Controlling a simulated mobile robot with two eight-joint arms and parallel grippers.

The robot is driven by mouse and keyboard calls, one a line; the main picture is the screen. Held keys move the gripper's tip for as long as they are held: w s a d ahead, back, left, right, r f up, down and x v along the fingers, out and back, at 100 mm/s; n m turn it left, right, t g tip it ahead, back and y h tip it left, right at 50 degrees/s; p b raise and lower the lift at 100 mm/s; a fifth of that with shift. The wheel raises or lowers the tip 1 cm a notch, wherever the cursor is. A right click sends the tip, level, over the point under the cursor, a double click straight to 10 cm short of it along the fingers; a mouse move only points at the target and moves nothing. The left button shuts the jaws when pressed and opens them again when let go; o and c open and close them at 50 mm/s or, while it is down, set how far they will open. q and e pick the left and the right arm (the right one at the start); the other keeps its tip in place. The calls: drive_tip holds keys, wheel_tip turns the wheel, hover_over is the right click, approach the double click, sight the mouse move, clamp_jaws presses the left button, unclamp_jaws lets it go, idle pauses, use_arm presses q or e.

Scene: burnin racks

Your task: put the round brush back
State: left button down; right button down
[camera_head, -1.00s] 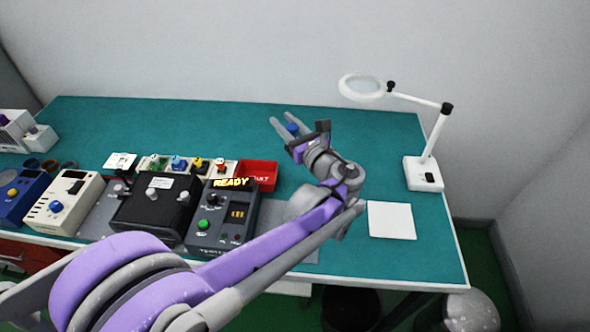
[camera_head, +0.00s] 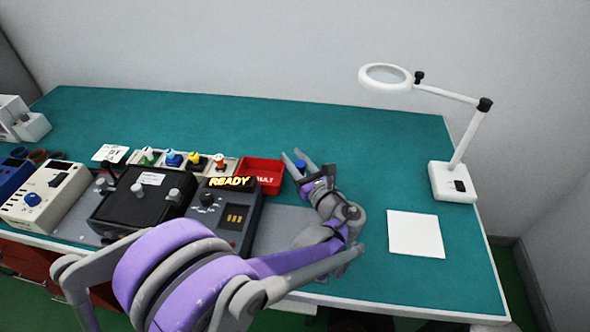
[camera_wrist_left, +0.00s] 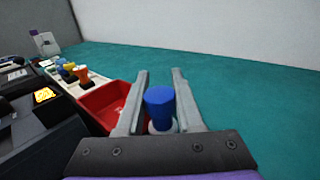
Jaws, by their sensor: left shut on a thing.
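My left gripper (camera_head: 311,172) is shut on a small piece with a round blue top (camera_head: 301,164), just right of the red bin. In the left wrist view the same blue piece (camera_wrist_left: 160,101) stands between the fingers, with a pale collar below it. No bristles show, so I cannot tell by looks alone that it is the round brush. Its lower end is hidden by the gripper, and its height above the bench is unclear. My right gripper is not in view.
The red bin (camera_head: 279,176) and a pale rack (camera_head: 228,167) with several coloured-topped pieces stand left of the gripper. Test boxes line the front left, one lit READY (camera_head: 231,182). A magnifier lamp (camera_head: 453,181) and white pad (camera_head: 416,234) are right. The green bench behind is clear.

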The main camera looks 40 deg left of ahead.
use_arm(q)
drive_tip(key=shift+f, duration=1.65)
drive_tip(key=shift+b, duration=0.3)
drive_tip(key=shift+f, duration=0.2)
drive_tip(key=c, duration=0.6)
unclamp_jaws()
drive_tip(key=shift+o, duration=0.2)
drive_tip(key=shift+r, duration=0.1)
drive_tip(key=shift+r, duration=0.25)
drive_tip(key=v, duration=1.2)
drive_tip(key=shift+f, duration=0.15)
